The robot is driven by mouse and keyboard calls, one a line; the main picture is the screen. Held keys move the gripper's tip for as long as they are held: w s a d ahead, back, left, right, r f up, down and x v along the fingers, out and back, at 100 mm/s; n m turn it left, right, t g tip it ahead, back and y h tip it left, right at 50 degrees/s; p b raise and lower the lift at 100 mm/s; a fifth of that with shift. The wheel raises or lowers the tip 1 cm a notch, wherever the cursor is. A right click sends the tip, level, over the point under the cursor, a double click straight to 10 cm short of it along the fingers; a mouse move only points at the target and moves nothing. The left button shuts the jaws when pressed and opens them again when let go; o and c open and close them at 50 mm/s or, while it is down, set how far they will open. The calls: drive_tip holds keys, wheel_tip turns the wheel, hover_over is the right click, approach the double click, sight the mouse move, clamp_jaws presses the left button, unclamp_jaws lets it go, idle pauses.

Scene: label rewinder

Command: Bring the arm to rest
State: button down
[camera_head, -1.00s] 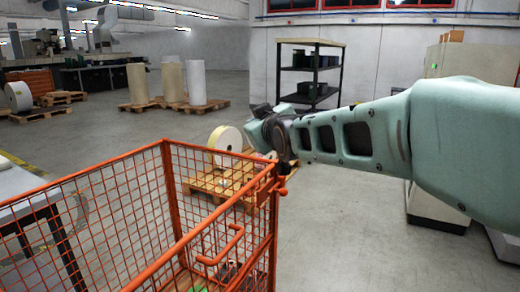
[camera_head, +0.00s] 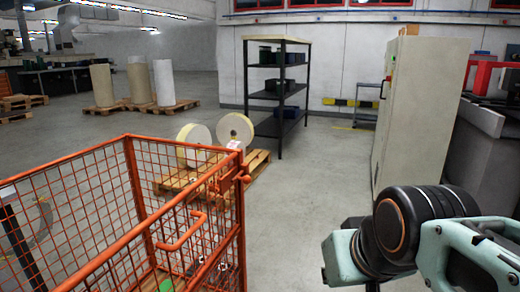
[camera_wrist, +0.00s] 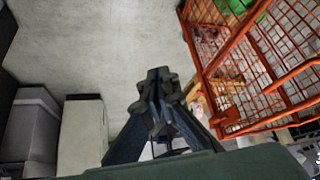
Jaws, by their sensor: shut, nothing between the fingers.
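My gripper (camera_wrist: 157,92) shows in the wrist view, pointing down over bare grey floor. Its dark fingers are shut together with nothing between them. In the head view my arm is folded at the lower right, with a black wrist joint and pale green links. The gripper's fingers are hidden in that view.
An orange wire cage (camera_head: 128,160) stands at the left; it also shows in the wrist view (camera_wrist: 235,70). Label rolls (camera_head: 235,130) lie on a pallet (camera_head: 258,162) behind it. A black shelf (camera_head: 278,85) and a grey cabinet (camera_head: 425,110) stand farther back. The floor between is clear.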

drive_tip(key=s+d+f+m+g+p, duration=0.1)
drive_tip(key=s+d+f, duration=0.1)
drive_tip(key=s, duration=0.4)
wheel_tip(320, 180, up, 30)
drive_tip(key=p, duration=2.9)
drive_tip(key=shift+w+f+h, duration=0.25)
drive_tip(key=shift+w+h, duration=0.05)
drive_tip(key=shift+a, duration=0.1)
